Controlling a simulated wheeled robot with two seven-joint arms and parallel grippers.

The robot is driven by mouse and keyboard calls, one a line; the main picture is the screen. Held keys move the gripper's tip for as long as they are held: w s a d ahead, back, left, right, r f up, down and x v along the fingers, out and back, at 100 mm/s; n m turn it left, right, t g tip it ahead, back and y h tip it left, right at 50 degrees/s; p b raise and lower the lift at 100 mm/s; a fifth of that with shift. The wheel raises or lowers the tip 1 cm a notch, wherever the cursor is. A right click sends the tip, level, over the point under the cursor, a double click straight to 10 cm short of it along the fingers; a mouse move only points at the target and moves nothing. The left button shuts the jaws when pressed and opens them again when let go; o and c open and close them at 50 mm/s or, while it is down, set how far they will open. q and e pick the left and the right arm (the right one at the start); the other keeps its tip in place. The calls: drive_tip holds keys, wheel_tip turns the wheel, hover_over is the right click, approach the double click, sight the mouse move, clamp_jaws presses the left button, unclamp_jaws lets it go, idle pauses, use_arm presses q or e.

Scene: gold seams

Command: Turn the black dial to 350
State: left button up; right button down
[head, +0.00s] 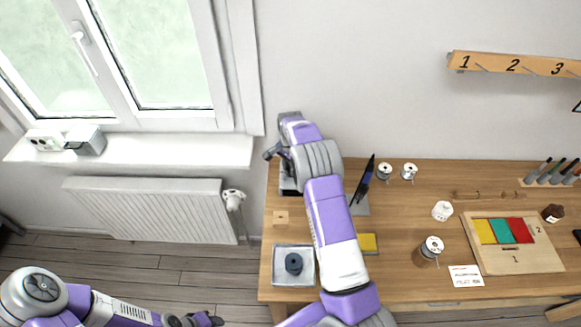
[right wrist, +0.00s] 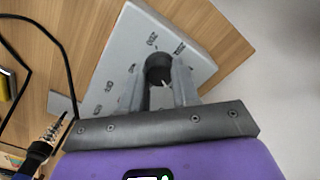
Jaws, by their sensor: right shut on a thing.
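The black dial (right wrist: 158,68) sits on the face of a light grey box (right wrist: 122,62) with dark numbers printed around it. In the right wrist view my right gripper (right wrist: 160,84) is shut on the dial, one finger on each side. A small pale mark shows between the fingers; I cannot read the exact setting. In the head view the box (head: 287,186) is mostly hidden behind my right arm at the desk's back left. My left gripper (head: 195,321) is low at the left, away from the desk; its jaws are unclear.
On the wooden desk (head: 400,277), a grey tray (head: 279,280) with a dark round piece (head: 293,263) stands front left. A soldering iron (head: 363,180) and black cable (right wrist: 68,60) are near the box. Spools (head: 384,171) and a board (head: 520,262) lie to the right.

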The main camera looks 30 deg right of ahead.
idle(0.4)
drive_tip(key=c, duration=0.8)
unclamp_jaws()
wheel_tip(320, 180, up, 8)
drive_tip(key=shift+f, duration=0.2)
